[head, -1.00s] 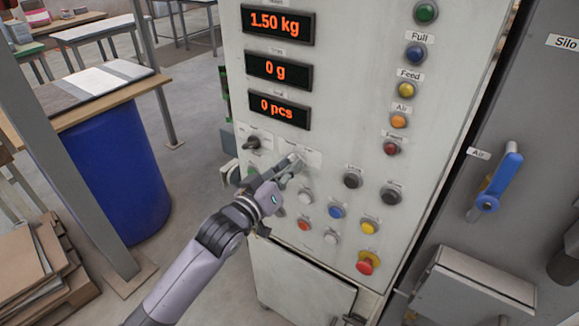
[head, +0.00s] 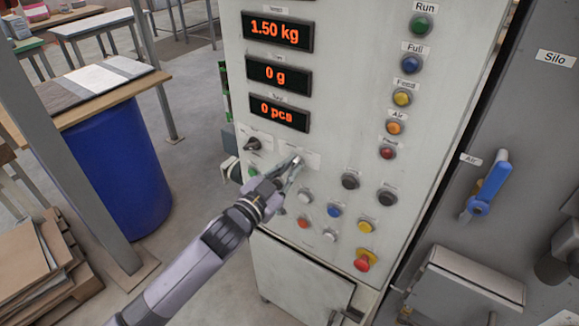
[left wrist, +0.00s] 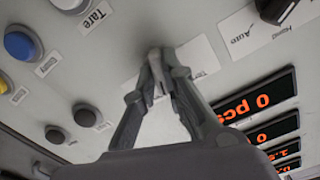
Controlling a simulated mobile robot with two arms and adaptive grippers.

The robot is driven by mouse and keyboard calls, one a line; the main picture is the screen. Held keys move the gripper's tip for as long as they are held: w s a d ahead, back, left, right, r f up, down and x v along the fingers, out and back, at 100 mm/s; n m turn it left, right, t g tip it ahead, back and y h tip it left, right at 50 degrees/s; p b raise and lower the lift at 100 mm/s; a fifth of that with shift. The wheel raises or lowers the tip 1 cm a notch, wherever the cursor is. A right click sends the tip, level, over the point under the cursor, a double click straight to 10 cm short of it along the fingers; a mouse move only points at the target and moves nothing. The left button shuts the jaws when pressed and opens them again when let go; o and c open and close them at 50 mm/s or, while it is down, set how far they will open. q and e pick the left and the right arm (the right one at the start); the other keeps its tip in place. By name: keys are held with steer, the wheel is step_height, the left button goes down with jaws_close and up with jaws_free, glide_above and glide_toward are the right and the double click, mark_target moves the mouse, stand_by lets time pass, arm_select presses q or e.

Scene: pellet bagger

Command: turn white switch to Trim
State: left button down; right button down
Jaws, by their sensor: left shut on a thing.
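The white switch (head: 297,158) is on the pale control panel (head: 330,110), below the displays. Only its tip shows in the head view; it also shows between the fingertips in the left wrist view (left wrist: 155,54). My left gripper (head: 291,168) is shut on the white switch, with its fingers on either side (left wrist: 156,75). The white label (left wrist: 197,55) around the switch is partly covered by the fingers, and I cannot read its words or tell which position the switch points to. My right gripper is in neither view.
A black switch (head: 252,144) marked Auto and Hand sits left of the white one. Several push buttons lie right and below, including a blue button (head: 334,211) and a red mushroom button (head: 363,262). A blue-handled valve (head: 487,184) is on the silo at right.

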arm_select(q)
steer(key=shift+m, duration=0.8)
steer(key=c, duration=1.7)
jaws_free()
steer(key=shift+o, duration=0.2)
steer(key=v, duration=1.2)
